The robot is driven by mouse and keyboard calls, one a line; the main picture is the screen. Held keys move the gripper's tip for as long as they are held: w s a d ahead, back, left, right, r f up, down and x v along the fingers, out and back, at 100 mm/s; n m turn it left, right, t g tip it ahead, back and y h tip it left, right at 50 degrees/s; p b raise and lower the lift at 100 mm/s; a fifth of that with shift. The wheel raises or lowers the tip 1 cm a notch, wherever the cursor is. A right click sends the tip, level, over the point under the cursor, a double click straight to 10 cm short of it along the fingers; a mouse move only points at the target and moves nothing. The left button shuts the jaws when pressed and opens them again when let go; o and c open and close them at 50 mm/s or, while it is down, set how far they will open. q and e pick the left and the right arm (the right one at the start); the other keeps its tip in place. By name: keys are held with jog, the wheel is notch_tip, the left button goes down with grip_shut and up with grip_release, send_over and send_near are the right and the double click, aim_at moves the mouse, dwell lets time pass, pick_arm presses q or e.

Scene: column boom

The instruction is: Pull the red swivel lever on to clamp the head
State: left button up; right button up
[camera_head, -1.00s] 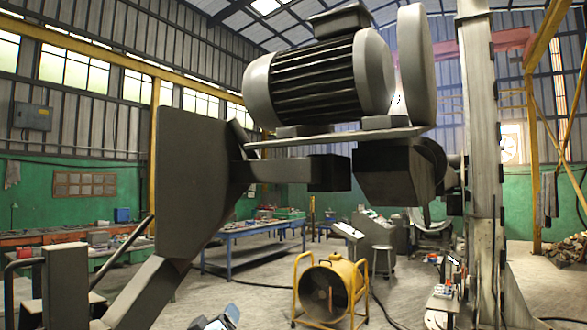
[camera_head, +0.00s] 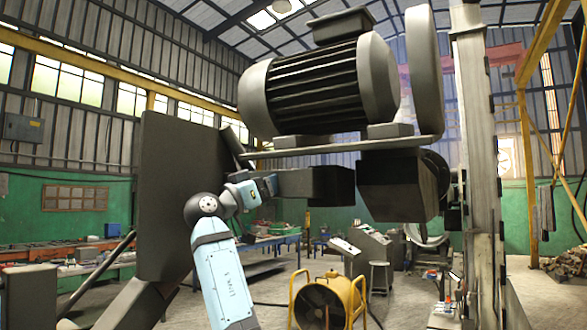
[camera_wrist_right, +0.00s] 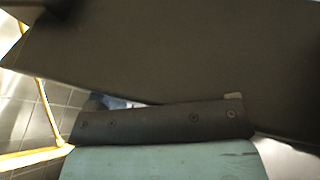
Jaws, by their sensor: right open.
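The machine head carries a large ribbed motor (camera_head: 322,84) above a dark block (camera_head: 400,184) beside a tall grey column (camera_head: 479,150). I cannot make out the red swivel lever in either view. My right arm rises in front of the dark slanted plate (camera_head: 165,190), with the right gripper (camera_head: 268,186) close to the dark boom end (camera_head: 318,185); contact cannot be told. The gripper is open and looks empty, its fingertips hard to see. In the right wrist view a dark surface (camera_wrist_right: 190,50) fills most of the picture beyond the gripper's screwed bar. My left gripper is out of view.
A yellow drum fan (camera_head: 321,302) stands on the floor below the head. Blue workbenches (camera_head: 240,250) are behind. A yellow post (camera_head: 528,170) stands at right. The slanted plate and boom crowd the space around my arm.

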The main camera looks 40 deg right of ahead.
aim_at(291, 174)
jog(key=p+x, duration=0.2)
jog(key=x, duration=0.6)
jog(key=shift+w+d, duration=0.1)
jog(key=shift+d, duration=0.2)
jog(key=shift+w+d+f, duration=0.1)
jog(key=shift+d, duration=0.15)
